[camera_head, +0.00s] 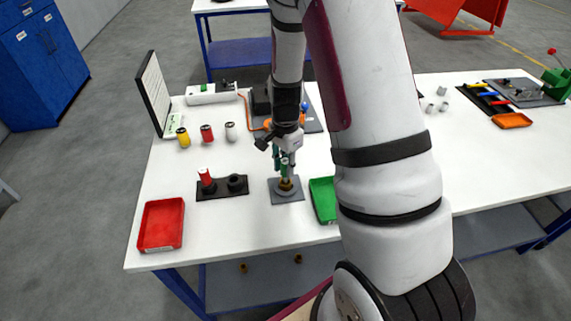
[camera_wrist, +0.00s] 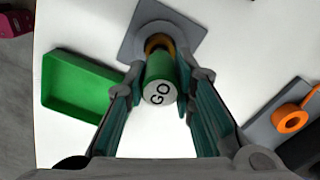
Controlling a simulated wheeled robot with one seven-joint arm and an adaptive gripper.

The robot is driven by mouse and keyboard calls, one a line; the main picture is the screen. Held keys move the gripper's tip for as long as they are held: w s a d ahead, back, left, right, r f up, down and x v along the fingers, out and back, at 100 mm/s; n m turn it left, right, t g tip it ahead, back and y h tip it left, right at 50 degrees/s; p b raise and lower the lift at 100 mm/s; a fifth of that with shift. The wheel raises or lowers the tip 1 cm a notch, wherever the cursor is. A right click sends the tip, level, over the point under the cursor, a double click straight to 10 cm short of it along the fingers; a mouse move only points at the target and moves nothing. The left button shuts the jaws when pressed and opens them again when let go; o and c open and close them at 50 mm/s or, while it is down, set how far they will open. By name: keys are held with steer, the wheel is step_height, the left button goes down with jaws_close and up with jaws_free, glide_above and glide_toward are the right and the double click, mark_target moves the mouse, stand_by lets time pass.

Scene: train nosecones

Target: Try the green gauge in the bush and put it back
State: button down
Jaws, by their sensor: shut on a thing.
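My gripper (camera_head: 285,160) is shut on the green gauge, over the front part of the white table. In the wrist view my gripper (camera_wrist: 161,78) has a finger on each side of the green gauge (camera_wrist: 158,78), whose pale end face reads "GO". The brass bush (camera_head: 286,185) stands on a grey square plate (camera_head: 287,198). In the wrist view the bush (camera_wrist: 154,41) shows just beyond the gauge, in line with it. The gauge's far end is hidden, so I cannot tell how deep it sits in the bush. A black gauge stand (camera_head: 222,190) holds a red gauge (camera_head: 205,177); its right socket (camera_head: 237,182) looks empty.
A red tray (camera_head: 161,224) lies at the front left, and a green tray (camera_head: 323,200) lies just right of the plate. Yellow, red and white cylinders (camera_head: 207,134) stand behind, near an upright board (camera_head: 153,92). White table (camera_head: 165,170) is bare left of the stand.

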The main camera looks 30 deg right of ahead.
steer(key=shift+f+b, duration=0.4)
steer(key=shift+f, duration=1.1)
stand_by(3.8)
steer(key=shift+r, duration=0.1)
stand_by(0.9)
steer(key=shift+r+p, duration=1.45)
steer(key=shift+r, duration=2.25)
